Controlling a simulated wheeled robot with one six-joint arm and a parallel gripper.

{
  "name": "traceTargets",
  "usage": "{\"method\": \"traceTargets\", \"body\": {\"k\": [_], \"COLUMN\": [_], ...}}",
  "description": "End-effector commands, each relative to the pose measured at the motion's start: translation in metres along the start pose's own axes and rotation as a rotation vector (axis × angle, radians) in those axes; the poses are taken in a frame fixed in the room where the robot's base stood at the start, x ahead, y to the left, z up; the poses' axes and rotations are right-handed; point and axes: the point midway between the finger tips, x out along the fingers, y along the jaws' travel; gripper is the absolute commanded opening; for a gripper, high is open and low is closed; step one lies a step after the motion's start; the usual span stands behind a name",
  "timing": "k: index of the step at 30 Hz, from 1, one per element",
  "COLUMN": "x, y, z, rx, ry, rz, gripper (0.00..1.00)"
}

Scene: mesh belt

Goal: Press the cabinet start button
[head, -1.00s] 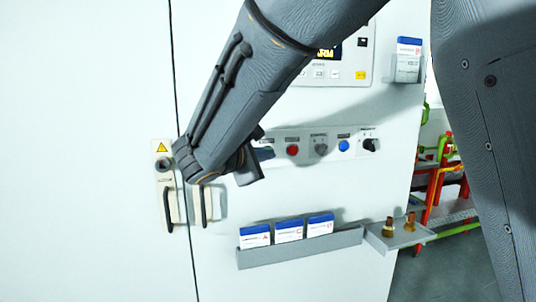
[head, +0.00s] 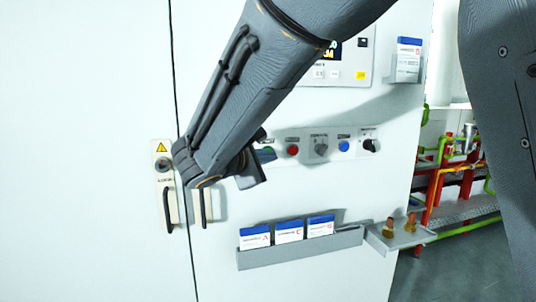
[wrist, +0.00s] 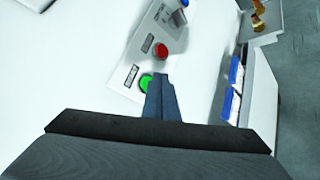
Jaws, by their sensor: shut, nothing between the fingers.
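The cabinet's button panel (head: 305,135) carries a row of controls. The green button (head: 268,149) is mostly hidden by my gripper in the head view; the wrist view shows it clearly as a round green button (wrist: 146,82). My gripper (wrist: 160,78) is shut and empty, its blue-grey fingertips just right of the green button in the wrist view. In the head view my gripper (head: 266,155) lies at the panel's left end. I cannot tell whether the fingertips touch the button or panel.
A red button (head: 292,149), a dark selector (head: 321,149), a blue button (head: 344,146) and a black knob (head: 371,146) sit to the right. Below are a card rack (head: 300,252) and a small shelf (head: 400,240) with brass parts. Door handles (head: 168,207) are at left.

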Motion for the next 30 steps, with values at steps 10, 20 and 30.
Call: {"method": "traceTargets", "body": {"k": [10,20,30], "x": [-0.019,-0.034,-0.035], "y": [-0.014,-0.025,-0.025], "z": [0.014,0.025,0.025], "rx": [0.001,0.001,0.0], "ry": [0.001,0.0,0.0], "rz": [0.0,0.0,0.0], "gripper": [0.0,0.0,0.0]}}
